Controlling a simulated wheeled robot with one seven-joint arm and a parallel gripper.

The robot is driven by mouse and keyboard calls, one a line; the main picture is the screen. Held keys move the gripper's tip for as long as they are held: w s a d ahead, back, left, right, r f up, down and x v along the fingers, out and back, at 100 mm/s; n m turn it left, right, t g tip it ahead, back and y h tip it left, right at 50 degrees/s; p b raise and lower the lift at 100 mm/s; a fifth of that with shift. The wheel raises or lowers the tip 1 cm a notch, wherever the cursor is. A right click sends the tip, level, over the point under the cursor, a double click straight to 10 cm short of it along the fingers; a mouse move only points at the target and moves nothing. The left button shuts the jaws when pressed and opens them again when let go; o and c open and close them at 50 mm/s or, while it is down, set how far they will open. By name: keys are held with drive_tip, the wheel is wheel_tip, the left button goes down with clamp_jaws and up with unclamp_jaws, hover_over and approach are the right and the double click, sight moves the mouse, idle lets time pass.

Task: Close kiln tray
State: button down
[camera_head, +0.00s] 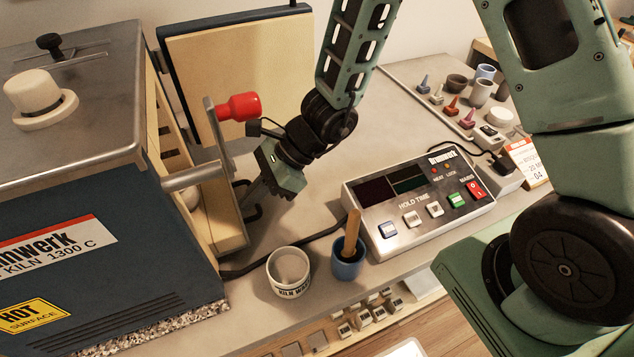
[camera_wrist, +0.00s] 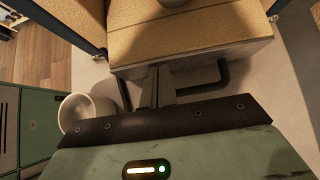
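The kiln (camera_head: 90,220) stands at the left with its front open. Its pale tray (camera_head: 228,232) sticks out of the front, and its upper surface and front edge fill the top of the wrist view (camera_wrist: 190,40). A dark bent handle (camera_wrist: 224,76) is on the tray front. My gripper (camera_head: 254,208) is low at the tray front, beside the handle. In the wrist view its fingers (camera_wrist: 160,84) lie close together and point at the tray front, between the handle's two ends. The handle's middle is hidden, and contact at the fingertips is unclear.
The open kiln door (camera_head: 240,75) stands behind my wrist. A red knob (camera_head: 240,106) on a metal bar is just above the gripper. A white cup (camera_head: 288,270), a blue cup (camera_head: 347,262) with a wooden handle in it, and a control box (camera_head: 420,200) stand to the right.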

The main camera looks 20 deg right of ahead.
sight(217, 210)
drive_tip(key=a+b, duration=0.1)
drive_tip(key=a, duration=0.5)
drive_tip(key=shift+b, duration=0.35)
drive_tip(key=shift+a, duration=0.35)
drive_tip(key=shift+s+a+r, duration=0.1)
drive_tip(key=shift+r, duration=0.05)
